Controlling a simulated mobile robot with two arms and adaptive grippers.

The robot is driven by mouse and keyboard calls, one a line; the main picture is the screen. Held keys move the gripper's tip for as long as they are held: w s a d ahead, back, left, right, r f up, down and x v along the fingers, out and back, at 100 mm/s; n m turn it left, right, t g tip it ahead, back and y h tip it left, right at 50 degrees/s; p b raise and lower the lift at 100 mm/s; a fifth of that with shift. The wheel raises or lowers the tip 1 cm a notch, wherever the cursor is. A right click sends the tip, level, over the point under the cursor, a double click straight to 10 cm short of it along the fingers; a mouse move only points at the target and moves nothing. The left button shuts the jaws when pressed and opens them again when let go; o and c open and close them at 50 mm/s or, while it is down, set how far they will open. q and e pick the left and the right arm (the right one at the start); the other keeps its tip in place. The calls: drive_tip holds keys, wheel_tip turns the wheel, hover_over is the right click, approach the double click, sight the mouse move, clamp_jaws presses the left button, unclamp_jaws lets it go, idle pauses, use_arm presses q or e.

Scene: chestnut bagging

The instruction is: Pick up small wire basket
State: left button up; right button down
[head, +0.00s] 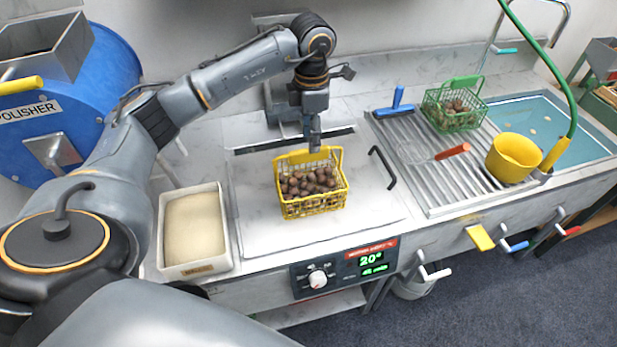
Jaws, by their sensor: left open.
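A small yellow wire basket (313,205) full of brown chestnuts stands upright on the flat steel lid in the middle of the counter. Its raised handle is at the back. My left gripper (314,148) points down at the back edge of this basket, by the handle. It is open; whether its fingers touch the handle cannot be told. A second small wire basket, green (456,120), also with chestnuts, stands on the ribbed drainboard to the right. My right gripper is not in view.
A pale tray of sand-coloured material (227,262) lies left of the yellow basket. A black lid handle (383,166) rises to its right. A blue scraper (397,103), a red-handled strainer (452,152) and a yellow pot (512,158) are farther right. A blue polisher (100,85) stands left.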

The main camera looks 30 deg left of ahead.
sight(309, 161)
use_arm(q)
drive_tip(key=f, duration=0.1)
drive_tip(key=f+p, duration=0.2)
drive_tip(key=shift+w+a+f, duration=0.1)
drive_tip(key=shift+w+a, duration=0.05)
drive_tip(key=shift+a, duration=0.1)
wheel_tip(309, 161, down, 2)
drive_tip(key=shift+a+f+p, duration=0.1)
drive_tip(key=shift+f+p, duration=0.1)
drive_tip(key=shift+p, duration=0.3)
drive_tip(key=shift+f, duration=0.35)
drive_tip(key=c, duration=0.9)
drive_tip(key=shift+r, duration=0.1)
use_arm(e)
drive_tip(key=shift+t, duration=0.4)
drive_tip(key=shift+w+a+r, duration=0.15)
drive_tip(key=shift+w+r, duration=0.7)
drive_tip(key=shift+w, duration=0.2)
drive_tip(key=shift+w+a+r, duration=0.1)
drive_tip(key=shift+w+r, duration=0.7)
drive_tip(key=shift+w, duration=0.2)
